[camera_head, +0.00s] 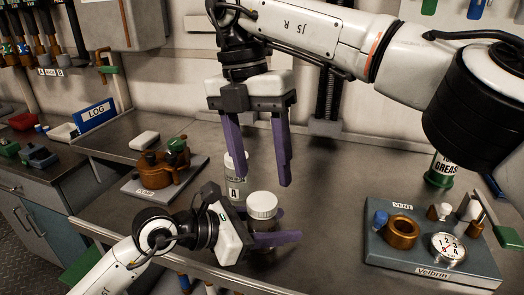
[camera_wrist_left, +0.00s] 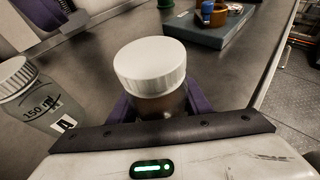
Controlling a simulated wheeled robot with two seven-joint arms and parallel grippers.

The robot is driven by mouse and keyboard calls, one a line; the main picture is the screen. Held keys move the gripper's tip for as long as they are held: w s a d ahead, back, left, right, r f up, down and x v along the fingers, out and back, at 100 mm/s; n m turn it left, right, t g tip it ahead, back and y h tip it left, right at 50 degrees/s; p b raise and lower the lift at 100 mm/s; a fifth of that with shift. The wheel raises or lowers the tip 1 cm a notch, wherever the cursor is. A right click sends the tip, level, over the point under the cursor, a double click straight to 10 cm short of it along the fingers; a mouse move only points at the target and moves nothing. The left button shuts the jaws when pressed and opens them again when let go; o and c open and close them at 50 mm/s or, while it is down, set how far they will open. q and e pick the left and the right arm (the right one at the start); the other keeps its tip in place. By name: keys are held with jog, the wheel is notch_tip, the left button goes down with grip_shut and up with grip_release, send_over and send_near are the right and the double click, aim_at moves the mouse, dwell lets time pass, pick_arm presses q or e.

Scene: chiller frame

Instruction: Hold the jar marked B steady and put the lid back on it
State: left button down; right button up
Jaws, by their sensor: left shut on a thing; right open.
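A dark jar (camera_head: 262,230) stands on the bench with a white ribbed lid (camera_head: 262,205) sitting on its top; whether the lid is tight I cannot tell. No letter shows on this jar. My left gripper (camera_head: 280,228) is shut around its body, and in the left wrist view the lid (camera_wrist_left: 150,66) rises clear above the fingers. A clear jar marked A (camera_head: 234,190) with a white lid stands just behind it; it also shows in the left wrist view (camera_wrist_left: 45,108). My right gripper (camera_head: 259,182) is open and empty, fingers pointing down above and behind the held jar.
A blue-grey plate (camera_head: 405,262) with a brown ring, a dial and small fittings lies at the right. A green grease can (camera_head: 440,168) stands behind it. A brown valve part (camera_head: 165,168) sits on a plate at the left. The bench's front edge is close to the held jar.

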aim_at(262, 200)
jog(key=n, duration=0.7)
jog(key=shift+r, duration=0.25)
jog(key=n, duration=0.4)
jog(key=n+y, duration=0.1)
jog(key=n, duration=0.1)
jog(key=shift+s+d+r+n+t, duration=0.1)
jog(key=shift+r+n+t, duration=0.2)
jog(key=shift+n, duration=0.1)
jog(key=n, duration=0.6)
jog(key=shift+s+r, duration=0.1)
jog(key=shift+r, duration=0.25)
jog(key=n, duration=0.5)
jog(key=shift+r+y, duration=0.25)
jog(key=shift+y, duration=0.05)
jog(key=shift+f, duration=4.05)
jog(key=shift+c, duration=0.2)
